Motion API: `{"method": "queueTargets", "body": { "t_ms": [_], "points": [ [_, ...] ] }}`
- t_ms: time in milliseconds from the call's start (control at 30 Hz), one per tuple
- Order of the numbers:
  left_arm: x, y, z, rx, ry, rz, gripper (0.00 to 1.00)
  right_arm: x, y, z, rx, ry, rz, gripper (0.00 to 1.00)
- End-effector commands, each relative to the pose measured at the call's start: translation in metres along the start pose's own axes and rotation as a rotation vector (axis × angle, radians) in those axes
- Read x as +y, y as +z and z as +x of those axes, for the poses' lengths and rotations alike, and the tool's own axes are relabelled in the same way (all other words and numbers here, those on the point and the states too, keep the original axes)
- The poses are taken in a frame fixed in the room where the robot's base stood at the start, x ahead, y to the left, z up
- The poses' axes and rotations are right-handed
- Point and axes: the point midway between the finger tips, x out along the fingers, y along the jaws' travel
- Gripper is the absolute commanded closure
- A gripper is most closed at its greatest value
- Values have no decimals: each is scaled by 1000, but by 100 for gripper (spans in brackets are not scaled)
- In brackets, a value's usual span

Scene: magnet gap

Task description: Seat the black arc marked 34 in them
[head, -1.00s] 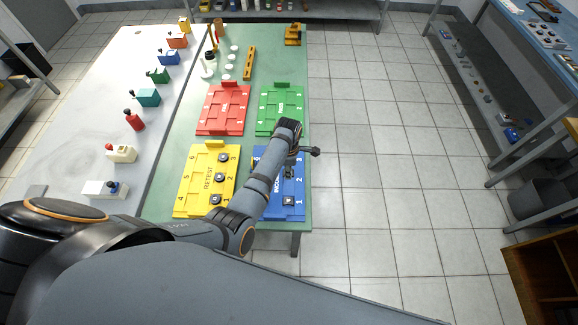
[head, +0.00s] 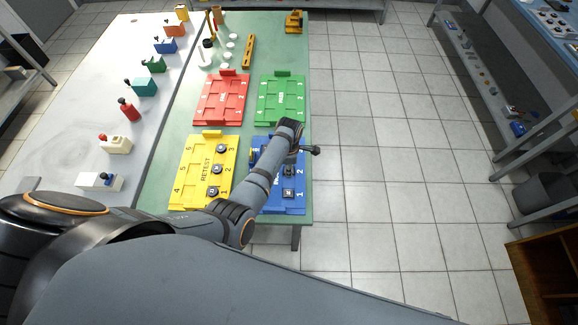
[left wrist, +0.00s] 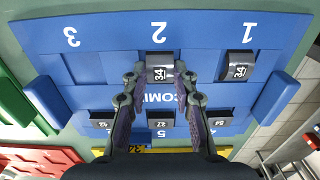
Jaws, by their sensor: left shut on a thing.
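The blue tray (left wrist: 110,35) fills the left wrist view, its numbers upside down. My left gripper (left wrist: 160,80) is shut on a black arc marked 34 (left wrist: 159,68), which is at the place numbered 2. I cannot tell whether the arc is fully down. Another black arc marked 34 (left wrist: 237,66) sits at place 1. Place 3 (left wrist: 85,68) looks empty. Several black arcs, one marked 27 (left wrist: 162,120), sit in the opposite row. In the head view my forearm covers part of the blue tray (head: 299,206). My right gripper is not in view.
A yellow tray (head: 188,160) with black arcs lies left of the blue one. Red (head: 205,110) and green (head: 285,115) trays lie farther back. Coloured boxes, such as a teal one (head: 144,87), line the pale table. Floor (head: 380,180) is clear to the right.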

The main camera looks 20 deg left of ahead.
Motion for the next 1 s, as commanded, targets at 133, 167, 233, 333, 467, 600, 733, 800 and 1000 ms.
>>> {"method": "queueTargets", "body": {
  "t_ms": [133, 167, 233, 333, 467, 600, 733, 800, 1000],
  "points": [
    [0, 0, -1, 0, 1, 0, 100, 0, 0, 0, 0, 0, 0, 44],
    [0, 0, -1, 0, 1, 0, 100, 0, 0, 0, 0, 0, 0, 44],
    [0, 0, -1, 0, 1, 0, 100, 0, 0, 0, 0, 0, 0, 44],
    [0, 0, -1, 0, 1, 0, 100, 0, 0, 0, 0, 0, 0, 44],
    [0, 0, -1, 0, 1, 0, 100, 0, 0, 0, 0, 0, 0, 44],
    [0, 0, 0, 0, 0, 0, 100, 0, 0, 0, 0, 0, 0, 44],
    [0, 0, 1, 0, 0, 0, 100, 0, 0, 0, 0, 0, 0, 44],
    [0, 0, 1, 0, 0, 0, 70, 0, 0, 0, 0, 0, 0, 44],
    [0, 0, 1, 0, 0, 0, 46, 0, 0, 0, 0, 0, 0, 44]
  ]
}}
